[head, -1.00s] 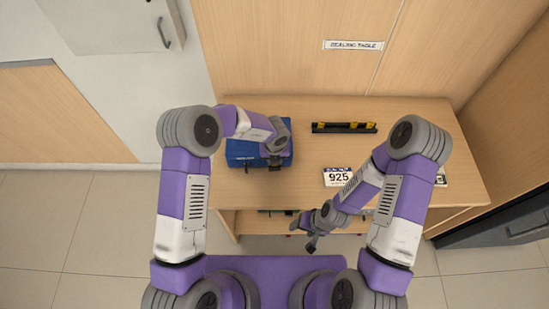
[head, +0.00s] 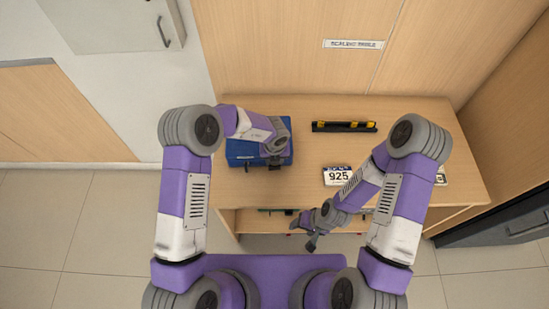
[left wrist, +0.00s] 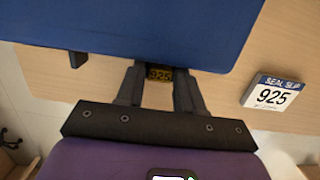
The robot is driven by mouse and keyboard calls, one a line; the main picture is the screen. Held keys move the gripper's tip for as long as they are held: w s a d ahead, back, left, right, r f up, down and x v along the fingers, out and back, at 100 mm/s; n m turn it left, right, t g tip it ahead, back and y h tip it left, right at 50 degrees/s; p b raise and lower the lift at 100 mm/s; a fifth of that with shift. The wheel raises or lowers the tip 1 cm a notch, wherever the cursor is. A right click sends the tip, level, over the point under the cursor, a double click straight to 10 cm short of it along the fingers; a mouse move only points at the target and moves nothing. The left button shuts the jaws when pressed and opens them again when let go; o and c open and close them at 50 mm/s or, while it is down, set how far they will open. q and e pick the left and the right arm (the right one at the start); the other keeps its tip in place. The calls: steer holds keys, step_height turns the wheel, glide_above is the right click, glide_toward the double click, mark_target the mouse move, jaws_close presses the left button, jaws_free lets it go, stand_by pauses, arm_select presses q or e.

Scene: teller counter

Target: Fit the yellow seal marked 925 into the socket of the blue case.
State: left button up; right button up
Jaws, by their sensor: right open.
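The blue case (head: 245,150) lies on the left of the wooden table. My left gripper (head: 275,162) is at its front right part, partly covered by my own arm. My right gripper (head: 304,229) is open and empty in front of the table.
A black rack (head: 343,127) with yellow pieces stands at the back of the table. Bare tabletop (head: 311,155) lies between case and slip.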

arm_select(q)
steer(key=shift+o, duration=1.4)
steer(key=shift+r, duration=0.15)
step_height(320, 180, up, 7)
steer(key=s+p, duration=0.1)
steer(key=shift+r, duration=0.1)
